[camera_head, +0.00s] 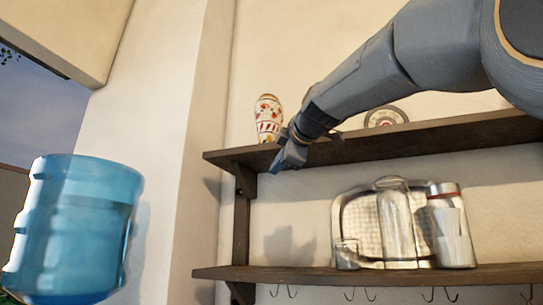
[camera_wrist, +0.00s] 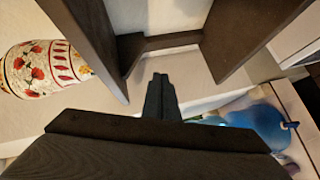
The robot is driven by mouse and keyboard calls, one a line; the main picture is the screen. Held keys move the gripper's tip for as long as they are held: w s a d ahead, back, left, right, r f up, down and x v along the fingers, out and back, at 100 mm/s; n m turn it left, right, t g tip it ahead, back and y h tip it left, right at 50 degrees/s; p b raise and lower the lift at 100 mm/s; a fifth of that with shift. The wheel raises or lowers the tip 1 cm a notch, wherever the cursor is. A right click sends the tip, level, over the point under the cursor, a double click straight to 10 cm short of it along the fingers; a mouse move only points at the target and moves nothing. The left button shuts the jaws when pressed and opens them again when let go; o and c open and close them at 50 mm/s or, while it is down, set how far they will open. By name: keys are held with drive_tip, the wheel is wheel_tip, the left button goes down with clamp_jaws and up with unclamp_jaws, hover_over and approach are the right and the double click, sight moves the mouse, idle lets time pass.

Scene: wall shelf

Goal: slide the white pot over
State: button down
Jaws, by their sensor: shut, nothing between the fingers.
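The white pot (camera_head: 268,118) with red patterns stands upright on the upper shelf, near its left end. In the wrist view the pot (camera_wrist: 42,68) shows at the left edge, partly cut off. My gripper (camera_head: 284,162) is at the front edge of the upper shelf, just right of and lower than the pot in the picture. In the wrist view my gripper (camera_wrist: 160,80) has its fingers together with nothing between them. The fingers appear apart from the pot.
The upper shelf (camera_head: 440,136) also holds a round dial-like object (camera_head: 385,116) at the back right. The lower shelf (camera_head: 300,274) holds a tray, a glass bottle (camera_head: 396,225) and several containers, with hooks beneath. A blue water jug (camera_head: 75,225) stands at left.

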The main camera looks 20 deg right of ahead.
drive_tip(key=s+r+n+t, duration=0.25)
drive_tip(key=s+r, duration=0.25)
drive_tip(key=r, duration=0.9)
drive_tip(key=p, duration=0.6)
approach(268, 137)
drive_tip(key=w+a, duration=0.3)
drive_tip(key=w+d+p, duration=0.1)
drive_tip(key=w+d+n, duration=0.1)
drive_tip(key=w, duration=0.1)
drive_tip(key=shift+d+r+y+p, duration=0.1)
drive_tip(key=shift+d+y+p, duration=0.1)
drive_tip(key=shift+y+p, duration=0.15)
drive_tip(key=shift+d, duration=0.1)
drive_tip(key=shift+w, duration=0.1)
